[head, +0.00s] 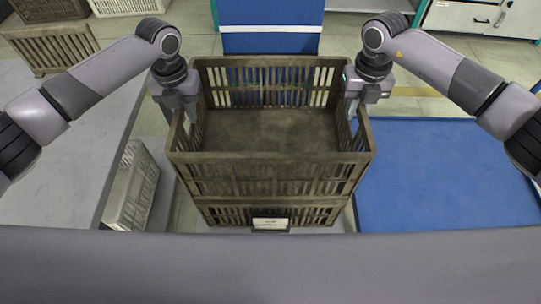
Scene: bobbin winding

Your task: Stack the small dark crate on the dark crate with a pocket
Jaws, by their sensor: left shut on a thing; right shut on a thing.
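The small dark crate (270,172) is upright and empty, in the middle of the head view. My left gripper (190,115) is shut on its left wall and my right gripper (352,110) is shut on its right wall. Directly below it is the dark crate with a pocket (228,216), whose front shows a white label pocket (270,223). The two crates look lined up, one over the other. I cannot tell whether they touch. The inside of the lower crate is hidden by the upper one.
A blue surface (440,175) lies to the right and a grey table (50,165) to the left. A lighter grey crate (133,188) stands low at the left. A brown crate (52,47) and a pale crate (128,6) are at the back left. A blue panel (270,42) stands behind.

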